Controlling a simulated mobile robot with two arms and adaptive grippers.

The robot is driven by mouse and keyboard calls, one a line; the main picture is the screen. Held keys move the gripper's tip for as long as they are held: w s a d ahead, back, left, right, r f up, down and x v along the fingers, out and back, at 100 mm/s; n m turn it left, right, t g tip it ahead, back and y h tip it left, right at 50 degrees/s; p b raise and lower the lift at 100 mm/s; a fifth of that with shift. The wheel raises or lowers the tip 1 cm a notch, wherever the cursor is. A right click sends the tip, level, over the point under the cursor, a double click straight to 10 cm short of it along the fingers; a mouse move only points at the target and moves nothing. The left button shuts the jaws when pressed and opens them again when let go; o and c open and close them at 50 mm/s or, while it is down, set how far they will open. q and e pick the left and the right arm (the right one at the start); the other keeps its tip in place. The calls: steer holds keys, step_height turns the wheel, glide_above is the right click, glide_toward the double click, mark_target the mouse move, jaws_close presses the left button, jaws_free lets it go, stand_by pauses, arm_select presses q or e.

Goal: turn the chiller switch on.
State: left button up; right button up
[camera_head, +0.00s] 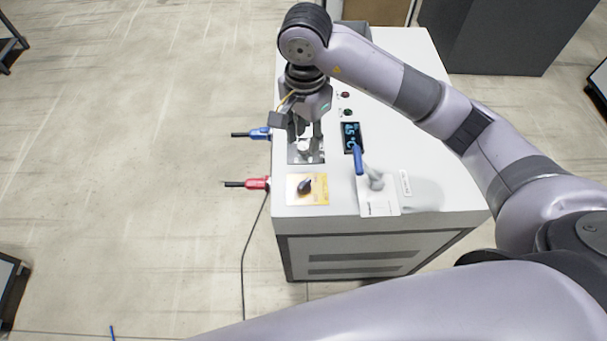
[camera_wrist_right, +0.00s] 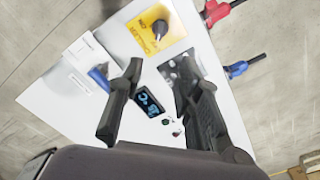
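The chiller switch is a black rotary knob (camera_head: 305,187) on a yellow plate (camera_head: 320,182) near the front left corner of the white machine top. The knob also shows in the right wrist view (camera_wrist_right: 160,28), at the top, beyond the fingertips; I cannot tell its setting for sure. My right gripper (camera_head: 304,143) points down over a grey metal plate (camera_head: 316,158), behind the knob and apart from it. In the right wrist view, the right gripper (camera_wrist_right: 157,70) has its two dark fingers spread with nothing between them. My left gripper is in neither view.
A lit blue display (camera_head: 351,137), a red button (camera_head: 345,95) and a green button (camera_head: 348,112) lie right of my gripper. A blue handle (camera_head: 358,160) rises beside a white box (camera_head: 378,205). Red (camera_head: 257,183) and blue (camera_head: 261,134) connectors stick out on the left side.

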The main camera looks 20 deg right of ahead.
mark_target(304, 183)
step_height(304, 183, down, 16)
steer(key=p, duration=0.4)
steer(key=shift+s+a, duration=0.15)
steer(key=shift+f, duration=0.5)
steer(key=shift+c, duration=0.6)
jaws_close()
